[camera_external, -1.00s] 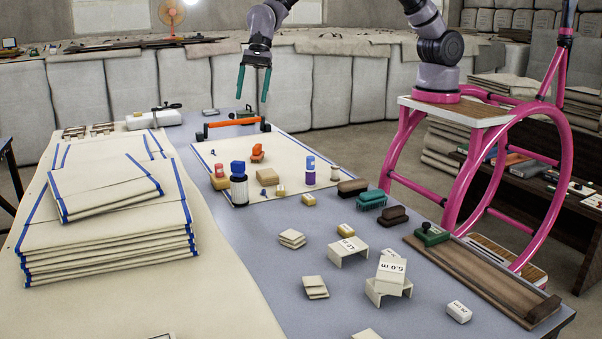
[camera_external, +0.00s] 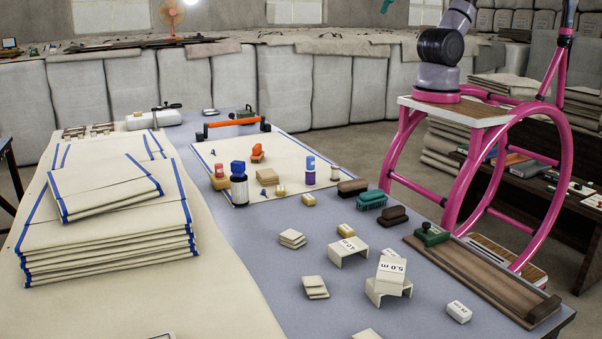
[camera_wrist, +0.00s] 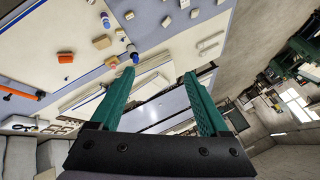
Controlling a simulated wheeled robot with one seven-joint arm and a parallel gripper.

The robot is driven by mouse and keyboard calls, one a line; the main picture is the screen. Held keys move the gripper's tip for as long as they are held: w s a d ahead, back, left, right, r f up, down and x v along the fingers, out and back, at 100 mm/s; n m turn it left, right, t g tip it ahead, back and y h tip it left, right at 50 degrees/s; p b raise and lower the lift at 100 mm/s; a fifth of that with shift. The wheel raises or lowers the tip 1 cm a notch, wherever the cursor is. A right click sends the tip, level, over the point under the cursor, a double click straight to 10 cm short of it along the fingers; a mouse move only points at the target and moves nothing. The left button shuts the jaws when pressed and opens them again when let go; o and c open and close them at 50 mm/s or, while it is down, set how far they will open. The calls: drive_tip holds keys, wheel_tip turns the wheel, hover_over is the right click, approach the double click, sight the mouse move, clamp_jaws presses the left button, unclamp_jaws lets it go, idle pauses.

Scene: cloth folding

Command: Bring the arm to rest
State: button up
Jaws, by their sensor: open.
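My gripper (camera_wrist: 158,80) shows in the wrist view with two green fingers spread apart and nothing between them. It is open and empty. In the external view only a small green fingertip (camera_external: 387,6) shows at the top edge; the rest of the gripper and most of the arm are out of the picture. My arm's lower links (camera_external: 440,48) stand on the pink wheeled frame at the right. The gripper is well above the table and touches nothing that I can see.
The table (camera_external: 262,230) holds a folded cloth stack (camera_external: 105,240) with blue edges at left, a board with an orange-handled bar (camera_external: 234,125), small bottles, brushes (camera_external: 371,200) and labelled blocks (camera_external: 390,275). Padded grey walls (camera_external: 285,85) stand behind. The air above the table is clear.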

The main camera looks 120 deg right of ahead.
drive_tip(key=shift+s+f+n, duration=0.2)
drive_tip(key=shift+s+n, duration=0.15)
drive_tip(key=shift+s, duration=0.3)
drive_tip(key=shift+s+f+n, duration=0.15)
drive_tip(key=shift+s+n, duration=0.2)
drive_tip(key=shift+s, duration=0.3)
